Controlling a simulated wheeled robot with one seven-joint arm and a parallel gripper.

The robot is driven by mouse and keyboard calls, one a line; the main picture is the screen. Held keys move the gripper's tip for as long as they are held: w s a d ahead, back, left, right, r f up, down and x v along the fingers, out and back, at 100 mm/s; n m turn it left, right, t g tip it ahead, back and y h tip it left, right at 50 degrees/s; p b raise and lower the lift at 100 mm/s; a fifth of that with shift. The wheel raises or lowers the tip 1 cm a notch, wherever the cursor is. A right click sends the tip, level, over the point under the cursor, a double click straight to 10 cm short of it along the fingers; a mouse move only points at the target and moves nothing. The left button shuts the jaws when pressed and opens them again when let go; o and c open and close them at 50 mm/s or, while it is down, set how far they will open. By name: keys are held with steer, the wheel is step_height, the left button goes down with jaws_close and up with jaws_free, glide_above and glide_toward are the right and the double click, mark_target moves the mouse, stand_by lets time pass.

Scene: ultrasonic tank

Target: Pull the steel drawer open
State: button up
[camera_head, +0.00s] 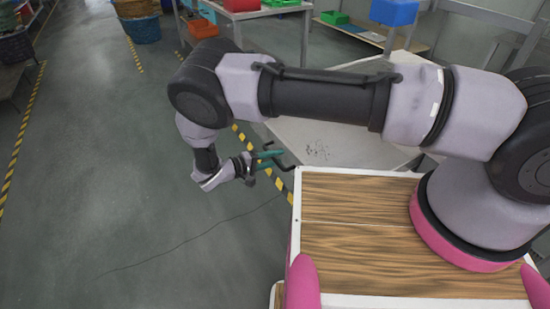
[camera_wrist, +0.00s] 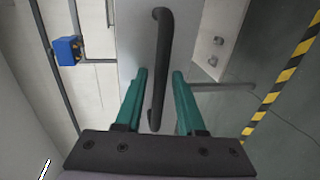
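The drawer's black bar handle (camera_wrist: 161,50) runs up and down the middle of the wrist view, curved at its upper end. Behind it is a pale grey steel front (camera_wrist: 186,35), which I take as the drawer. My gripper (camera_wrist: 160,74) has two green fingers, open, one on each side of the handle with a gap on both sides. In the head view my gripper (camera_head: 268,158) is beside the near left corner of a grey steel top (camera_head: 340,145). A small dark part there (camera_head: 284,163) appears to be the handle. The drawer front is hidden in that view.
A yellow-black floor stripe (camera_head: 280,184) passes under my gripper and shows in the wrist view (camera_wrist: 292,72). A blue box (camera_wrist: 67,50) is at the wrist view's left. Shelves with coloured bins (camera_head: 240,5) stand behind. The floor to the left (camera_head: 110,160) is clear.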

steer(key=shift+w, duration=0.1)
steer(key=v, duration=1)
steer(key=shift+s+a, duration=0.25)
steer(key=shift+a, duration=0.05)
